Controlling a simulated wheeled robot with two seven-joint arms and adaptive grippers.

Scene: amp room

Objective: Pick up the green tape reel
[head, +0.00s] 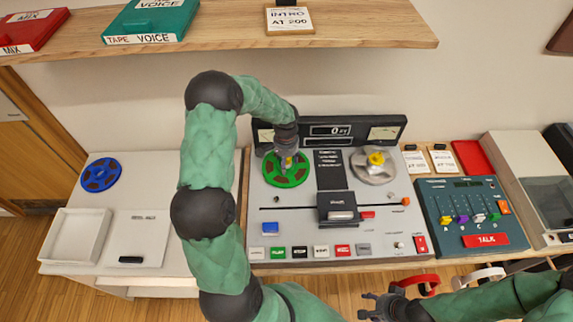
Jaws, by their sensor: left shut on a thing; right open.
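The green tape reel (272,174) sits at the left spindle position of the tape machine (283,223), in front of its meter panel. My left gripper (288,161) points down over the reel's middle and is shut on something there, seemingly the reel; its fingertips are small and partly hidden. I cannot tell whether the reel is lifted off the deck. My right gripper (379,306) is open and empty, low in front of the machine's front edge.
A silver reel (374,168) with a yellow hub is on the machine's right side. A blue reel (101,174) and white tray (73,237) are on the left table. A talk console (470,208) stands right. A wooden shelf (370,23) hangs above.

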